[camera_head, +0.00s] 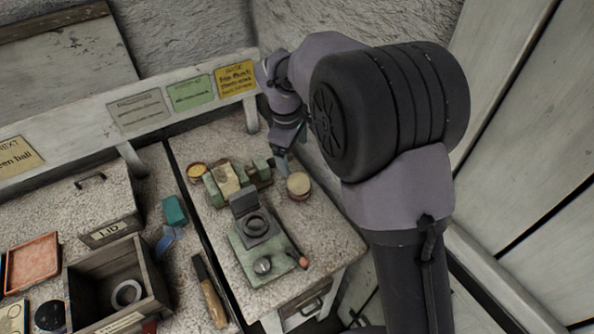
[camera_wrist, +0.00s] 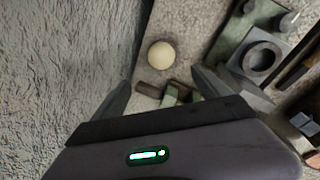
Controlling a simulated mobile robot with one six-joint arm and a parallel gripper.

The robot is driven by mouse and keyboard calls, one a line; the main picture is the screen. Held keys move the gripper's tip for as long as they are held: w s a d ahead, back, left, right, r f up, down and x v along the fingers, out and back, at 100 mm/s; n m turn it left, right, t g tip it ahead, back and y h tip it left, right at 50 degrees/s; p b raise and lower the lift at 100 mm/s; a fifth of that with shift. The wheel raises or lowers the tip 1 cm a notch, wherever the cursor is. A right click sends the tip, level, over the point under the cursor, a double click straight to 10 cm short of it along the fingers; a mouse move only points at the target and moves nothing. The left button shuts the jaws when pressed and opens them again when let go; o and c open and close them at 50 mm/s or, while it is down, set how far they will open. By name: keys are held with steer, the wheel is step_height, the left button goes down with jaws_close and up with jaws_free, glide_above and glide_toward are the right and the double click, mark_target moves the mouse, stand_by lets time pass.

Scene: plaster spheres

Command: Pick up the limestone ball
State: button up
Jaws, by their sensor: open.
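A pale cream ball (camera_wrist: 161,55), which fits the limestone ball, rests on the speckled bench top in the wrist view. In the head view a round pale top (camera_head: 298,185) shows at the right side of the bench, just beside my gripper (camera_head: 283,163). In the wrist view my gripper (camera_wrist: 160,82) is open and empty. Its two fingers stand wide apart, and the ball appears just beyond the fingertips, between their lines. No finger visibly touches the ball. The gap between the fingertips and the ball cannot be told exactly.
A green fixture with a dark ring (camera_head: 255,226) stands near the ball. Green and wooden blocks (camera_head: 228,180) lie to its left. A rough wall (camera_wrist: 60,80) runs close along the bench's far side. An open wooden box (camera_head: 120,285) stands at lower left.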

mark_target(298, 178)
steer(key=f+b, duration=0.1)
steer(key=f, duration=0.2)
steer(key=w+f+b, duration=0.1)
steer(key=f, duration=0.2)
steer(key=f+b, duration=0.1)
steer(key=f, duration=0.2)
steer(key=shift+w+d+f, duration=0.3)
steer(key=shift+w+f, duration=0.05)
steer(key=shift+w, duration=0.05)
steer(key=f+b, duration=0.2)
steer(key=f, duration=0.1)
steer(key=f+b, duration=0.1)
steer(key=f, duration=0.1)
steer(key=shift+w+d+f, duration=0.15)
steer(key=shift+d, duration=0.15)
steer(key=shift+r, duration=0.2)
